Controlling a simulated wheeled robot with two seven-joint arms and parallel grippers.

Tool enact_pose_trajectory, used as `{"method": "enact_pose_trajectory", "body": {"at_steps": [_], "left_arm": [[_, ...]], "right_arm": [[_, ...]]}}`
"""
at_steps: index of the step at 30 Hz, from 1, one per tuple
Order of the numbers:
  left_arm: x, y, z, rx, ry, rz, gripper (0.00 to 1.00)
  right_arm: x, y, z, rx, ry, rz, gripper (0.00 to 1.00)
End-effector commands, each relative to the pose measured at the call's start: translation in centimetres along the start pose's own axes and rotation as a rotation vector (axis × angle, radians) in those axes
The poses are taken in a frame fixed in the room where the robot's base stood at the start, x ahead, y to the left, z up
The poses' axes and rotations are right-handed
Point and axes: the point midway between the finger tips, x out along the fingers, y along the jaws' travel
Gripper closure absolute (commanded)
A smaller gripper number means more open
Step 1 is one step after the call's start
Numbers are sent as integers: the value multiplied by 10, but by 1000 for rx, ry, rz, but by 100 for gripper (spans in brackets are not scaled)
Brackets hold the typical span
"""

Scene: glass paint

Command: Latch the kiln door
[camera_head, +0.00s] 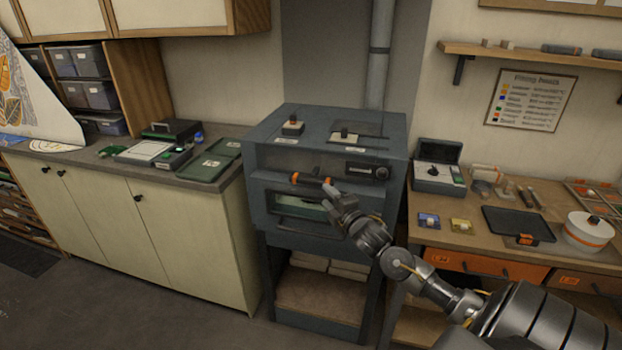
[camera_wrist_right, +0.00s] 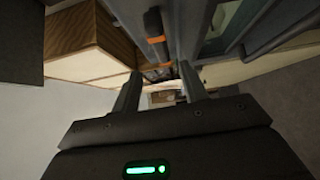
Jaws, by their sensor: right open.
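The grey kiln (camera_head: 310,150) stands against the wall in the middle of the head view. Its front door (camera_head: 258,200) has a window and looks closed or nearly so; I cannot tell whether it is latched. A dark handle with orange bands (camera_head: 311,179) runs across the front above the window. My right gripper (camera_head: 334,198) is in front of the door, just below and right of the handle. It is open and empty. In the right wrist view, the handle (camera_wrist_right: 155,35) lies ahead of the open fingers (camera_wrist_right: 160,90), apart from them. My left gripper is out of view.
A small dial panel (camera_head: 368,170) sits at the kiln's upper right. A workbench (camera_head: 440,236) with a black tray (camera_head: 517,224) and a white round container (camera_head: 588,231) stands to the right. A counter with green trays (camera_head: 208,166) stands to the left. The floor in front is clear.

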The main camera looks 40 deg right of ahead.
Motion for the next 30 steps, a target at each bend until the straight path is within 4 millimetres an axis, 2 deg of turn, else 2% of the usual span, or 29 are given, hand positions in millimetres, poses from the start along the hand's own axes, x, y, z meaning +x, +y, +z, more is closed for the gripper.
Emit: {"method": "enact_pose_trajectory", "body": {"at_steps": [5,12,18,24,30], "left_arm": [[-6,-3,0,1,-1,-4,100],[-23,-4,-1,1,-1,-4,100],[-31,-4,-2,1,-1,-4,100],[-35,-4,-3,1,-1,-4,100],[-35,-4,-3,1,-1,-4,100]], "right_arm": [[14,1,0,3,-2,-1,56],[59,3,0,6,-3,-1,56],[90,1,1,5,-3,-2,56],[105,-1,0,4,-1,-3,56],[108,-2,0,4,0,-3,56]]}}
